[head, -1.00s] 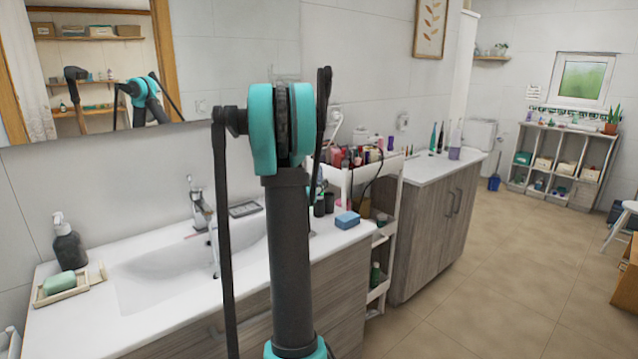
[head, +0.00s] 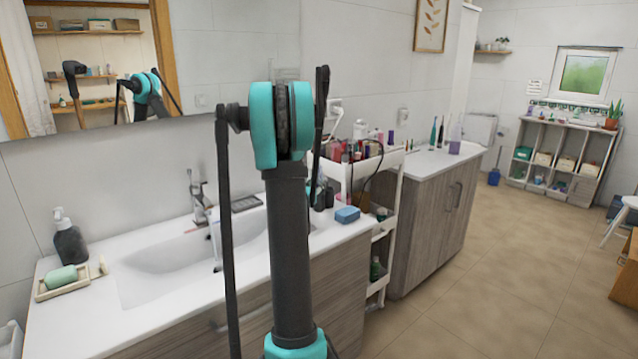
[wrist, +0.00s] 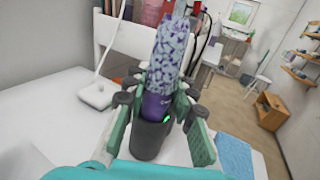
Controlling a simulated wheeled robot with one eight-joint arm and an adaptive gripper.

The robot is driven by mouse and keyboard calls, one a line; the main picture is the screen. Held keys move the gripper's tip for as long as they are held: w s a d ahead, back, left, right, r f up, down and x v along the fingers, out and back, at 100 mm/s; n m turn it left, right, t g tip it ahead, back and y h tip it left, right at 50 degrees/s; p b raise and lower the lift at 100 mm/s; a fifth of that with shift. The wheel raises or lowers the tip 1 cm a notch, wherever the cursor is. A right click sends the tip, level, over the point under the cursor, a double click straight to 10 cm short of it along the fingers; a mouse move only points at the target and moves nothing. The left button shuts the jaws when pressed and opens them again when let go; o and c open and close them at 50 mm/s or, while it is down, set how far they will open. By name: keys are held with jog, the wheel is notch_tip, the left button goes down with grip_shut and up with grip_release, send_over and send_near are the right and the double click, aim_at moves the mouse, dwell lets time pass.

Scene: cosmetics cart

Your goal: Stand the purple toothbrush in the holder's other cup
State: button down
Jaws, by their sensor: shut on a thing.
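In the wrist view, a purple item with a pale speckled upper part (wrist: 171,50) stands between the green fingers of my gripper (wrist: 163,122); I take it as the purple toothbrush. My gripper is shut on it. Below the purple section is a dark grey cylinder (wrist: 152,139) with a small green light beside it; I cannot tell whether this is a holder cup or part of the item. In the head view, dark cup-like shapes (head: 329,196) stand on the counter just right of my arm, partly covered.
A blue sponge (head: 347,214) lies near the counter's right end and shows in the wrist view (wrist: 235,155). A loaded white cart (head: 389,212) stands beside the counter. The sink (head: 170,262) and tap (head: 198,197) are left of my arm. A soap bottle (head: 69,243) stands far left.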

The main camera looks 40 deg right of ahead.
jog(key=shift+f, duration=1.05)
jog(key=c, duration=1.2)
grip_release()
jog(key=shift+o, duration=0.2)
jog(key=shift+a, duration=0.1)
jog(key=v, duration=1.1)
jog(key=shift+s+a, duration=0.25)
jog(key=shift+a, duration=0.05)
